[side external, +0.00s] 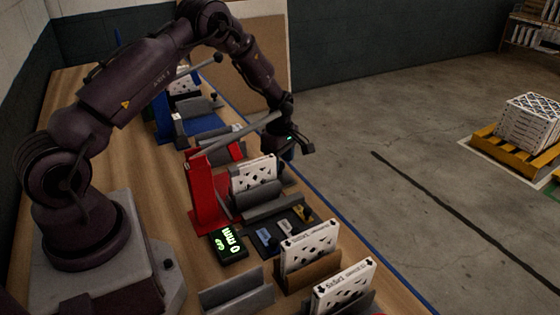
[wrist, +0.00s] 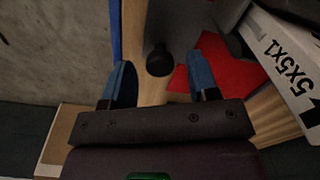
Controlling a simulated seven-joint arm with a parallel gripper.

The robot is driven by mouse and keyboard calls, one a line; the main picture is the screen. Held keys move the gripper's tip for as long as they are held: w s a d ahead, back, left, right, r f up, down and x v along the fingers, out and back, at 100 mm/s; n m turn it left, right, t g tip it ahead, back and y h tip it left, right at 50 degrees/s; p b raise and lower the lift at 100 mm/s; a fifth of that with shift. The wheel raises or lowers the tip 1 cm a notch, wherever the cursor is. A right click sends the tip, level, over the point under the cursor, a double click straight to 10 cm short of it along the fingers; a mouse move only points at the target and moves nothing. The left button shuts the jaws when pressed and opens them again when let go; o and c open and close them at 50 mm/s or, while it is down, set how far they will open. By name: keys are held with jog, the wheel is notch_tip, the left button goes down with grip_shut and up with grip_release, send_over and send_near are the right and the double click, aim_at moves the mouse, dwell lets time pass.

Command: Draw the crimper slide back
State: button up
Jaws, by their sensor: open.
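The crimper appears to be the red upright fixture (side external: 207,190) in the side view, with a long grey bar (side external: 240,135) slanting from its top toward my gripper (side external: 303,146). In the wrist view, a dark round knob (wrist: 160,62) sits at the end of a grey bar (wrist: 166,22), above a red plate (wrist: 222,66). My gripper (wrist: 162,80) is open, its two blue-tipped fingers on either side of the knob's line. The knob shows between them and slightly beyond; I cannot tell whether either finger touches it. The slide itself is hard to single out.
A white patterned filter (side external: 253,174) stands in a grey holder beside the red fixture. A lit display (side external: 228,242) and more boxed filters (side external: 310,245) stand nearer the camera. A blue fixture (side external: 205,123) is behind. Open floor (side external: 400,200) lies right of the bench edge.

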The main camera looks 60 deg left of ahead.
jog(key=shift+f, duration=0.35)
grip_shut()
jog(key=a, duration=1)
jog(key=shift+a, duration=0.35)
jog(key=shift+c, duration=1)
grip_release()
jog(key=shift+o, duration=1)
jog(key=shift+d+r, duration=0.1)
